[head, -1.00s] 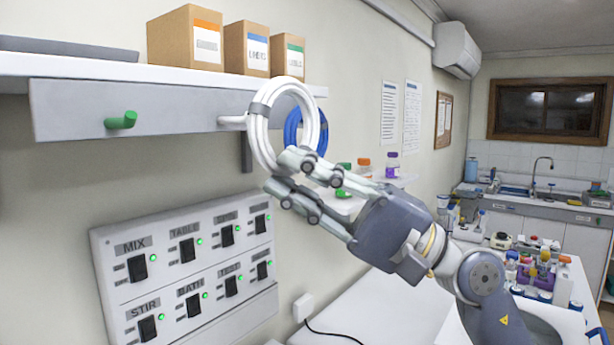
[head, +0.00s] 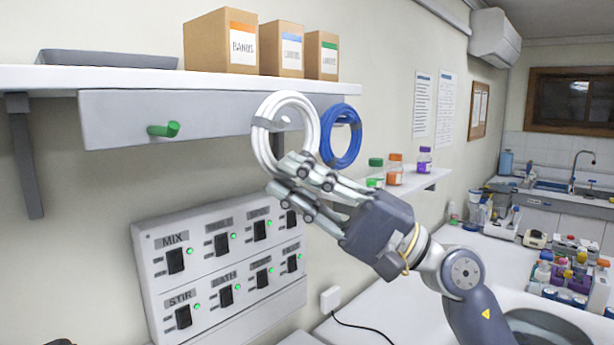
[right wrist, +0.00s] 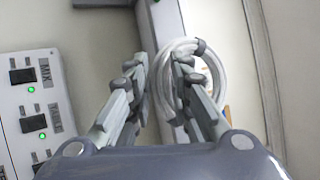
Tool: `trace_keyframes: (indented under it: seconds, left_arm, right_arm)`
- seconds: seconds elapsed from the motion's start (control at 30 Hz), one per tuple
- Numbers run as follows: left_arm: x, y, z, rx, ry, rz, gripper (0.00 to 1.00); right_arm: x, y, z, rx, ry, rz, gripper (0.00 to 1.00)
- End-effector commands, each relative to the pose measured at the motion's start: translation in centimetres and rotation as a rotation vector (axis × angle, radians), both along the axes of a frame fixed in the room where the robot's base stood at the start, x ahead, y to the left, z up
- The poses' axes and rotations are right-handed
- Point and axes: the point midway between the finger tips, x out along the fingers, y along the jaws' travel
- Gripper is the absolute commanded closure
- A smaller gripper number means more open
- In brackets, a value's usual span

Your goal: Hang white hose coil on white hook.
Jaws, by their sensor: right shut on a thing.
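The white hose coil (head: 261,146) is a ring with grey ties, held upright in front of the grey rail under the shelf. My right gripper (head: 297,183) is shut on its lower edge. The right wrist view also shows the coil (right wrist: 208,78) at the fingers of the right gripper (right wrist: 160,80). My left gripper is not in view.
A blue hose coil (head: 354,140) hangs just right of the white one. A green hook (head: 164,130) on the rail (head: 110,118) is bare. Boxes (head: 220,42) stand on the shelf above. A switch panel (head: 215,275) is below, and bottles (head: 395,168) stand on a small shelf at right.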

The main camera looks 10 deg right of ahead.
Motion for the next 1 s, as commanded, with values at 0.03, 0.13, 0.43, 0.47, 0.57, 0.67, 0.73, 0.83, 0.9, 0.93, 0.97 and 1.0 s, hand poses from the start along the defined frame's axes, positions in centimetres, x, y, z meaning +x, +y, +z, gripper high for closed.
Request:
trace_keyframes:
  seconds: [0.03,0.13,0.43,0.47,0.57,0.67,0.73,0.83,0.9,0.93,0.97,1.0]
  left_arm:
    - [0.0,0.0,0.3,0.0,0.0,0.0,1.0]
    - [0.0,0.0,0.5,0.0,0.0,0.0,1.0]
    - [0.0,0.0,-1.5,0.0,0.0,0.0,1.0]
    - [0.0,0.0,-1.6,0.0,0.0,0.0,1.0]
    - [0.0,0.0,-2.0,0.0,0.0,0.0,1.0]
    - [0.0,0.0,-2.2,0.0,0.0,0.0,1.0]
    - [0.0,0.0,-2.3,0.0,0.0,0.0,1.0]
    - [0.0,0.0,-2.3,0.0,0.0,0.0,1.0]
    - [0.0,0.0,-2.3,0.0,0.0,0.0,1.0]
    - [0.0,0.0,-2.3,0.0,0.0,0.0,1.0]
    - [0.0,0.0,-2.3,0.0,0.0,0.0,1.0]
    - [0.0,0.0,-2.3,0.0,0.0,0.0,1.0]
  right_arm:
    - [0.2,0.2,0.2,0.002,0.0,0.002,1.0]
    - [0.8,0.5,0.1,0.002,0.001,0.001,1.0]
    - [1.7,1.2,-1.1,0.001,-0.001,0.001,1.0]
    - [1.7,1.2,-1.1,0.001,-0.001,0.001,1.0]
    - [1.8,1.3,-1.2,0.001,-0.001,0.001,1.0]
    - [1.9,1.3,-1.2,0.001,-0.001,0.001,1.0]
    - [1.9,1.3,-1.2,0.001,0.0,0.0,1.0]
    - [1.9,1.3,-1.2,0.001,0.0,0.0,1.0]
    - [1.9,1.3,-1.2,0.001,0.0,0.0,1.0]
    - [2.0,1.3,-1.2,0.001,0.0,0.0,1.0]
    - [1.9,1.3,-1.2,0.0,0.0,0.0,1.0]
    - [1.9,1.3,-1.2,0.001,0.0,0.0,1.0]
